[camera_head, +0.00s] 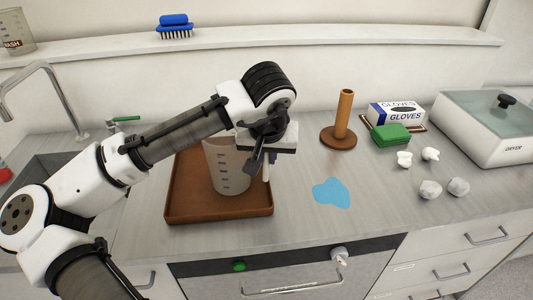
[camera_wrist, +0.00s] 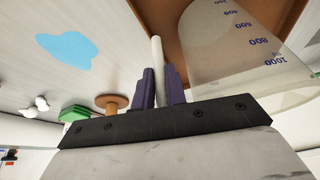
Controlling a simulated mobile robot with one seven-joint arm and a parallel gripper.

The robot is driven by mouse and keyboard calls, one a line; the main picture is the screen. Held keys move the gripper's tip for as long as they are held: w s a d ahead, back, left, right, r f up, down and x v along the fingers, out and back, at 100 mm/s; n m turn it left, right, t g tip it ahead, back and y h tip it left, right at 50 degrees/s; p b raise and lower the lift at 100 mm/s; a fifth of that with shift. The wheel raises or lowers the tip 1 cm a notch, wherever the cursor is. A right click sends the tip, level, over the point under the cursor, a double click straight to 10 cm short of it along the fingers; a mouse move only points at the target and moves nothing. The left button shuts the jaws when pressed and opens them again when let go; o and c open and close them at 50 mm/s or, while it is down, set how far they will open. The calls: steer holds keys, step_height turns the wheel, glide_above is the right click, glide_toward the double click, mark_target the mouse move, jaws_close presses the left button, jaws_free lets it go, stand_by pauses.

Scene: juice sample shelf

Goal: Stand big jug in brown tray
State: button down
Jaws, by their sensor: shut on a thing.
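The big jug (camera_head: 228,172) is clear with dark measuring marks and looks upright inside the outline of the brown tray (camera_head: 186,205). It also shows in the wrist view (camera_wrist: 228,45), with marks up to 1000. My gripper (camera_head: 264,165) is at the jug's right side. In the wrist view its purple fingers (camera_wrist: 160,85) are shut on a pale upright bar, which looks like the jug's handle. The brown tray also shows in the wrist view (camera_wrist: 160,18). I cannot tell whether the jug's base touches the tray floor. My wrist hides part of the jug's rim.
A blue puddle (camera_head: 331,192) lies right of the tray. Beyond are a wooden post stand (camera_head: 341,125), green sponge (camera_head: 391,135), gloves box (camera_head: 396,114), crumpled white pieces (camera_head: 430,189) and a dryer (camera_head: 490,125). A tap (camera_head: 65,95) stands left. A shelf (camera_head: 270,40) runs behind.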

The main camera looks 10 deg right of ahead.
steer(key=shift+f, duration=0.2)
steer(key=shift+f, duration=0.15)
steer(key=c, duration=1.4)
jaws_free()
steer(key=shift+c, duration=0.2)
steer(key=shift+r, duration=0.3)
steer(key=b+v, duration=0.1)
steer(key=v, duration=1.1)
steer(key=shift+b, duration=0.3)
